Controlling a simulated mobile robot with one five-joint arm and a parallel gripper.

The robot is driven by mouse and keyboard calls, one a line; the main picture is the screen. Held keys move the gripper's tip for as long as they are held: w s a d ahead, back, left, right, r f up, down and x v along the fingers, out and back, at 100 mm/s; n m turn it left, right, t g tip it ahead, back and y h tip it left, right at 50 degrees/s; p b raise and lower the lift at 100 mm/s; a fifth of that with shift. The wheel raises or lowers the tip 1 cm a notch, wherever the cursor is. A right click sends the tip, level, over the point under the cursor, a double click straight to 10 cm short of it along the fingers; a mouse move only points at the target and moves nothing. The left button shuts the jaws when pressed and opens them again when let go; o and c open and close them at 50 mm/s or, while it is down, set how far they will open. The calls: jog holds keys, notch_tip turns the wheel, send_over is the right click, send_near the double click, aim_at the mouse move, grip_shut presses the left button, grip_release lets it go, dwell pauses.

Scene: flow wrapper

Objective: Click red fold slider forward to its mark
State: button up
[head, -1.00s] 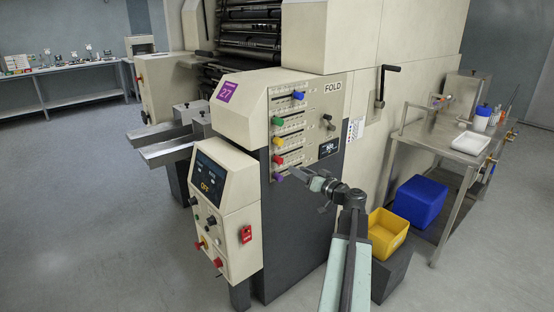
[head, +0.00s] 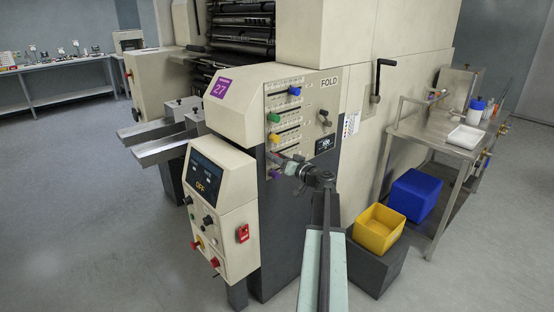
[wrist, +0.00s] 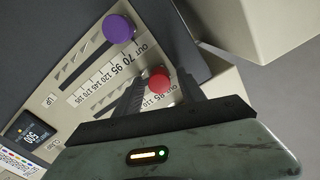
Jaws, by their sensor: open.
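The red knob (wrist: 159,80) of the fold slider shows in the wrist view, on a slotted scale with printed numbers near the OUT end. My gripper (wrist: 163,74) is open, with one dark finger on each side of the red knob; I cannot tell whether either touches it. In the head view my gripper (head: 287,160) is at the lower left of the FOLD panel (head: 312,105) and mostly hides the red knob. I cannot make out the slider's mark.
The purple knob (wrist: 118,28) is close beside the red one in the wrist view. Yellow (head: 275,139), green (head: 274,117) and blue (head: 294,91) knobs sit higher on the panel. The OFF control box (head: 214,180) juts out at lower left. A yellow bin (head: 379,235) stands at right.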

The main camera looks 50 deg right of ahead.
grip_shut()
dwell(1.4)
